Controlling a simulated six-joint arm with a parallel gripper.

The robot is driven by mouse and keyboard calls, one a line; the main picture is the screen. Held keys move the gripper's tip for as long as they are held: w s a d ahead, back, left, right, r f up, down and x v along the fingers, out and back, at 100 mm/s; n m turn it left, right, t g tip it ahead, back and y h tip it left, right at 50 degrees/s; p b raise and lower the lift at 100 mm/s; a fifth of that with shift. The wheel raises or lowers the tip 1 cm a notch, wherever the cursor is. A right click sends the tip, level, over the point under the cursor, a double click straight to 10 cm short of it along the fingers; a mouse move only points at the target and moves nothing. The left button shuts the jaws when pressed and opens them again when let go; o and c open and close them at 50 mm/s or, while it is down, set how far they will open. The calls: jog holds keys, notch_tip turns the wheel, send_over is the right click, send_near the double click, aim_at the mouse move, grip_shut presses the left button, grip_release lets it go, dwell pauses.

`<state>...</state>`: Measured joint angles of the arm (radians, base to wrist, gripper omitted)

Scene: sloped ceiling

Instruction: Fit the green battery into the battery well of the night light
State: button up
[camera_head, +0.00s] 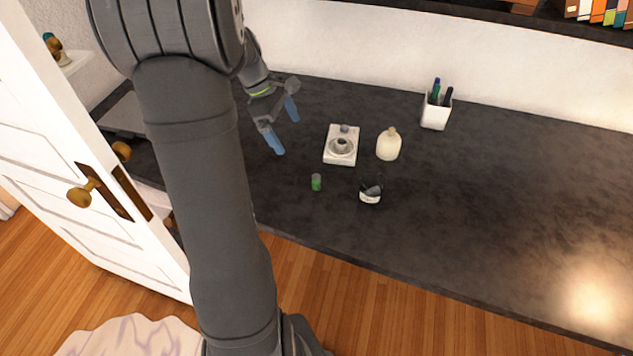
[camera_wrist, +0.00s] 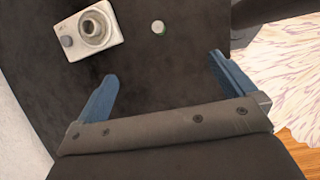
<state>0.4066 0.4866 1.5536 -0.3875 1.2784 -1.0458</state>
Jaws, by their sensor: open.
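The green battery (camera_head: 316,182) stands upright on the dark counter near its front edge. It also shows in the wrist view (camera_wrist: 158,28), seen from above with a pale top. The night light (camera_head: 341,146) is a white block with a round grey-rimmed well and a small grey knob, lying behind and to the right of the battery. The wrist view shows it at the upper left (camera_wrist: 92,29). My gripper (camera_head: 281,124) is open and empty, above the counter to the left of the night light. Its blue fingers are wide apart in the wrist view (camera_wrist: 163,76).
A cream rounded bottle (camera_head: 388,146) stands just right of the night light. A small white and black object (camera_head: 370,194) sits right of the battery. A white pen cup (camera_head: 436,111) is at the back. The counter's right side is clear. A white door (camera_head: 85,150) stands at left.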

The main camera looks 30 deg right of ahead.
jog(key=c, duration=1.1)
jog(key=shift+c, duration=0.2)
jog(key=m+t+y, duration=0.3)
jog(key=m, duration=1.9)
send_over(316, 177)
jog(key=f, duration=0.9)
jog(key=shift+d+f, duration=0.3)
jog(key=shift+f, duration=0.05)
jog(key=shift+a+f, duration=0.15)
jog(key=shift+f, duration=1.2)
jog(key=shift+a+f, duration=0.1)
jog(key=shift+f, duration=1.2)
